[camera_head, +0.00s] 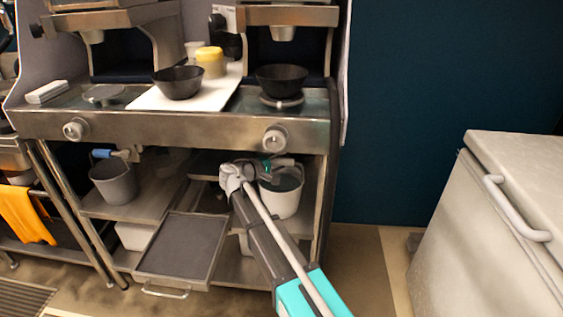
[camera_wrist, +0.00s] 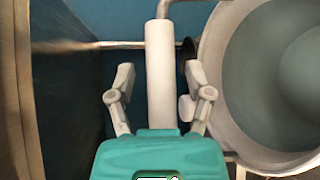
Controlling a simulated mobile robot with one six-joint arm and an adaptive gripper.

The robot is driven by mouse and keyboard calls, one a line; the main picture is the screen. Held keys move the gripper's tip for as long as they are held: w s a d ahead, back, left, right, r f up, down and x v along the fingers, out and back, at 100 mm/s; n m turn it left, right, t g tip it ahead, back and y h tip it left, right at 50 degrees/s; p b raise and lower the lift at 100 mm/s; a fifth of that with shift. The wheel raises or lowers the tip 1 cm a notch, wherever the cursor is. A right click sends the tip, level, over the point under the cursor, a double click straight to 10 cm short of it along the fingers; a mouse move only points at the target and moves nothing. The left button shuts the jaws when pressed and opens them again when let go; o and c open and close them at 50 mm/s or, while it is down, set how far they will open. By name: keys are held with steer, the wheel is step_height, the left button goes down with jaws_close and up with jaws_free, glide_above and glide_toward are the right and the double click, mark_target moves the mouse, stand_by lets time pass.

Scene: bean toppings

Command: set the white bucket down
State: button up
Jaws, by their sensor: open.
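The white bucket (camera_head: 285,199) stands upright on the right part of the shelf under the counter, with dark grey inside. My gripper (camera_head: 268,170) is at the bucket's upper left, by its rim, and partly hides it. In the wrist view the bucket's round rim (camera_wrist: 222,118) fills the right side. My gripper (camera_wrist: 160,85) shows there with its two fingers apart. A pale round bar (camera_wrist: 160,75) lies between the fingers, with gaps on both sides. It looks like the bucket's handle grip, but I cannot tell for sure.
A grey bucket (camera_head: 115,183) stands on the shelf's left part. A dark tray (camera_head: 183,248) juts out low in front. The counter (camera_head: 180,124) above holds black bowls (camera_head: 281,82). A white chest (camera_head: 480,250) stands at the right, with free floor (camera_head: 355,265) before it.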

steer(key=shift+r, duration=0.1)
steer(key=p+v, duration=0.2)
steer(key=v, duration=1)
stand_by(0.4)
